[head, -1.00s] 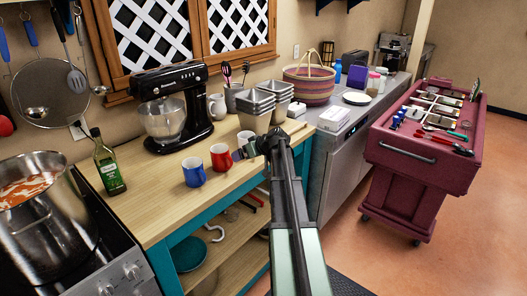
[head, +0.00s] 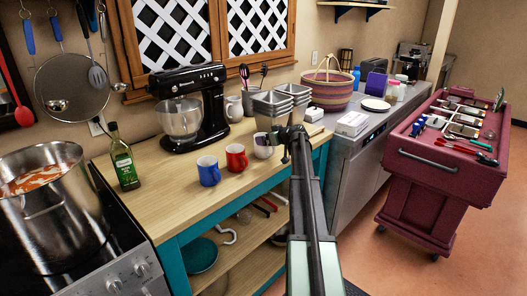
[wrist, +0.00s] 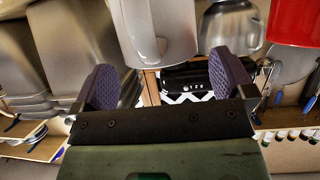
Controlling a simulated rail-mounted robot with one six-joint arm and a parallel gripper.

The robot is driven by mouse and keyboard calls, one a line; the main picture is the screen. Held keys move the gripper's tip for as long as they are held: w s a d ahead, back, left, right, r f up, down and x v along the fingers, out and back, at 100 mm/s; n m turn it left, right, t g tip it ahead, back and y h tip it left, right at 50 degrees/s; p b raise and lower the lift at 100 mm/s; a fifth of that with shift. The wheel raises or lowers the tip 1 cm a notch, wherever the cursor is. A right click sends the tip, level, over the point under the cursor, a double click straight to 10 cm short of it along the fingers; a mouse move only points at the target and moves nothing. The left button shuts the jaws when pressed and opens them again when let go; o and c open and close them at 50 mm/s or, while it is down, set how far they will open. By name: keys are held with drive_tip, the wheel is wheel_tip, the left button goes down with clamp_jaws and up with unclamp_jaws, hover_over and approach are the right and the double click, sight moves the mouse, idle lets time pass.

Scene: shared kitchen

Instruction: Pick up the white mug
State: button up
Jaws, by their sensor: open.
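The white mug (head: 263,147) stands on the wooden counter, right of the red mug, partly hidden by my gripper in the head view. In the wrist view, which looks upside down, a pale grey-white mug (wrist: 158,32) is at the top middle, in line with the gap between my fingers. My gripper (wrist: 162,80) is open, with purple padded fingers apart and nothing held. In the head view my gripper (head: 284,142) is at the mug's right side. I cannot tell whether it touches the mug.
A red mug (head: 236,158) and a blue mug (head: 208,171) stand left of the white mug. Stacked metal containers (head: 270,105) are close behind it. A black stand mixer (head: 190,110) is at the back left.

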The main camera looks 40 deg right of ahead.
drive_tip(key=x, duration=0.3)
drive_tip(key=shift+s+f+b, duration=0.1)
drive_tip(key=shift+b, duration=0.25)
drive_tip(key=c, duration=1.3)
drive_tip(key=shift+o, duration=0.2)
drive_tip(key=shift+r, duration=0.25)
